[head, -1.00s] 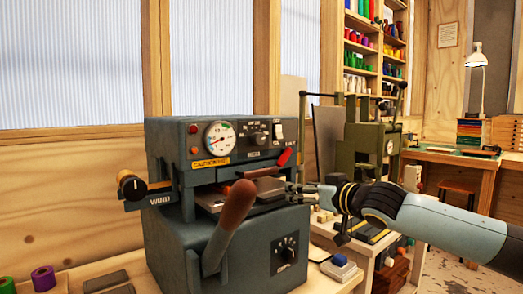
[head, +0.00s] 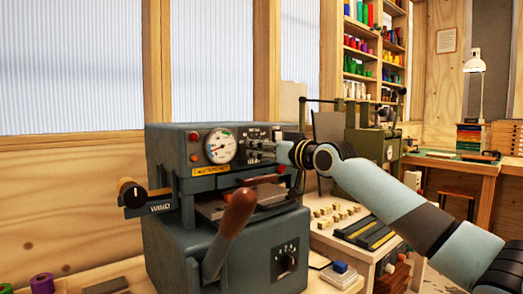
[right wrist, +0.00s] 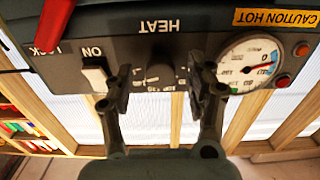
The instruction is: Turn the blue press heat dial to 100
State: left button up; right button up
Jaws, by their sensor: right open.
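The blue press (head: 168,150) stands at the left-centre in the head view, with its front panel facing me. Its heat dial (right wrist: 160,74) is a dark knob under the upside-down HEAT label in the right wrist view. My right gripper (right wrist: 161,82) is open, with one finger on either side of the dial. I cannot tell whether the fingers touch it. In the head view my right gripper (head: 256,147) is at the panel and partly covers the dial. The setting the dial points to is too small to read. My left gripper is not in view.
A white gauge (right wrist: 250,62) sits beside one finger, and an ON switch (right wrist: 94,76) beside the other. A red lever (right wrist: 52,22) is near the LOCK label. A brown-handled lever (head: 236,212) sticks out in front of the press. A green press (head: 366,145) stands behind my arm.

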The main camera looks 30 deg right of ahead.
jog(key=shift+w, duration=0.55)
grip_shut()
